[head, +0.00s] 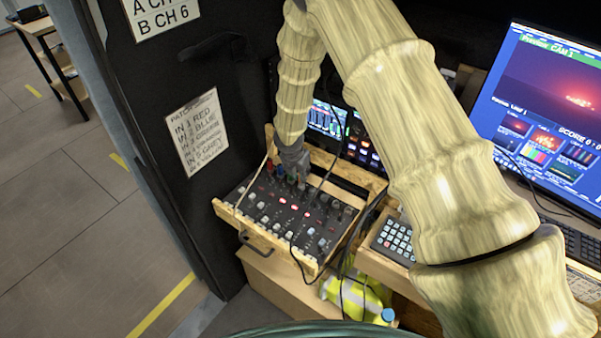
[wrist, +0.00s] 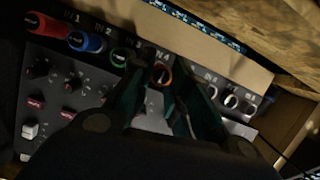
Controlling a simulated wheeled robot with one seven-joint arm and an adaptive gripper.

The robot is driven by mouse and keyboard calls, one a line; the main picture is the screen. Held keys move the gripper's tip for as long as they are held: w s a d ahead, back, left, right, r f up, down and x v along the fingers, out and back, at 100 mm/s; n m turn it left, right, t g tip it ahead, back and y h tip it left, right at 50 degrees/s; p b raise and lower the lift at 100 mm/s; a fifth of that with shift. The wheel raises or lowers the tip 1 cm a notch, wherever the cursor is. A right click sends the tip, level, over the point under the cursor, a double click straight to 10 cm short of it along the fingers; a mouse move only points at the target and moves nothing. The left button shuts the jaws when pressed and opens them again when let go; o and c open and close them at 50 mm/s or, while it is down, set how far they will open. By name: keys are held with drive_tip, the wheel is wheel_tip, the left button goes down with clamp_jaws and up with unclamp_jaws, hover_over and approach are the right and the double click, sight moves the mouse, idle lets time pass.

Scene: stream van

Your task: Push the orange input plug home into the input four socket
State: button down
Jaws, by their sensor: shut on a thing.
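The orange input plug (wrist: 161,76) shows as an orange ring with a dark centre, under the "IN 4" label in the wrist view. My gripper (wrist: 158,82) is shut on it, with a dark finger on either side. The plug is at the input four socket; the fingers hide the socket's edge, so I cannot tell how deep the plug sits. In the head view my gripper (head: 292,160) points down at the back row of the black mixer panel (head: 262,212), and the orange plug is hidden there.
Red (wrist: 47,25), blue (wrist: 85,42) and green (wrist: 118,57) plugs stand left of the fingers in the wrist view. Pale-ringed sockets (wrist: 231,101) lie to the right. A wooden frame (head: 250,235) surrounds the mixer; a black cable (head: 327,170) hangs nearby.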

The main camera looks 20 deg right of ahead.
drive_tip(key=shift+f+b, duration=0.45)
drive_tip(key=shift+f, duration=0.5)
drive_tip(key=c, duration=1.3)
unclamp_jaws()
drive_tip(key=shift+o, duration=0.2)
drive_tip(key=shift+r, duration=0.1)
drive_tip(key=v, duration=1.1)
drive_tip(key=shift+r, duration=0.4)
drive_tip(key=shift+s+a+r, duration=0.1)
